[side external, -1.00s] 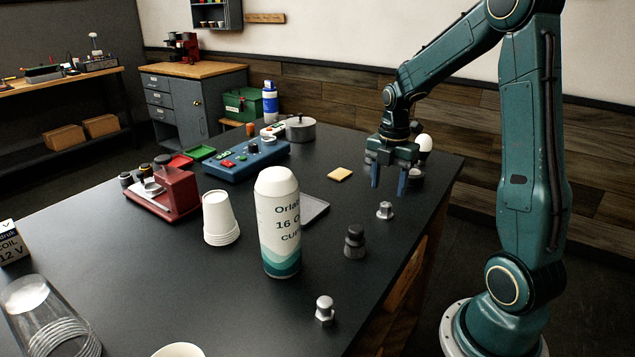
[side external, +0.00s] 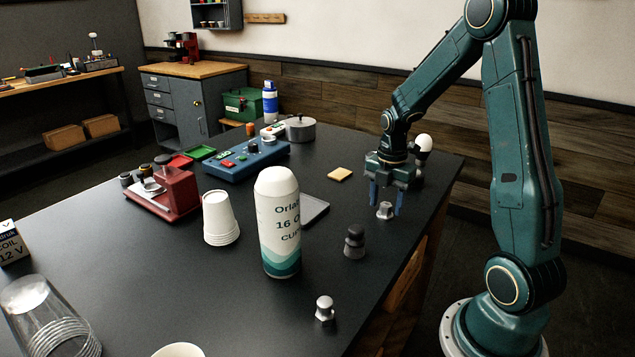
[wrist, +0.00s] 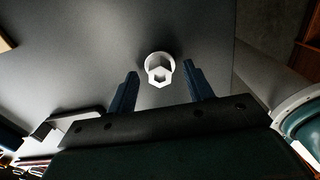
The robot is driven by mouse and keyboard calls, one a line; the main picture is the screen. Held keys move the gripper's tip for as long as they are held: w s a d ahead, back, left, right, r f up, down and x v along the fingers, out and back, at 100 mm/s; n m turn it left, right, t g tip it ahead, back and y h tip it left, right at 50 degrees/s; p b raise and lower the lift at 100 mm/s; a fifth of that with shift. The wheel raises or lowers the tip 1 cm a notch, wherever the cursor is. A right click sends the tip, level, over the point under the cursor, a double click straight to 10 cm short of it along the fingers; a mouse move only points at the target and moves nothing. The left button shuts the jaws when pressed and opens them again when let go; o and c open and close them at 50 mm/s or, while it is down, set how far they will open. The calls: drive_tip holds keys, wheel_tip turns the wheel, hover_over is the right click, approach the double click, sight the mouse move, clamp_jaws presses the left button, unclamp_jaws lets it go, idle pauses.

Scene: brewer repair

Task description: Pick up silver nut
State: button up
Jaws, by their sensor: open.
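A silver nut (side external: 385,210) with a hexagonal top and a round flange stands on the black table near its right edge. In the wrist view the nut (wrist: 160,70) lies between the lines of the two blue fingers, just beyond their tips. My gripper (side external: 386,208) is open and points down at the nut, with one finger on each side of it in the side view. The wrist view also shows my gripper (wrist: 160,78) empty. I cannot tell whether a finger touches the nut. A second silver piece (side external: 325,310) of knobbed shape stands at the table's front.
A dark knobbed piece (side external: 354,242) stands nearby toward the front. A white bulb (side external: 424,143) is behind the gripper.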

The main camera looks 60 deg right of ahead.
sight(386, 204)
idle(0.3)
drive_tip(key=c, duration=1.1)
wheel_tip(386, 204, up, 20)
idle(0.7)
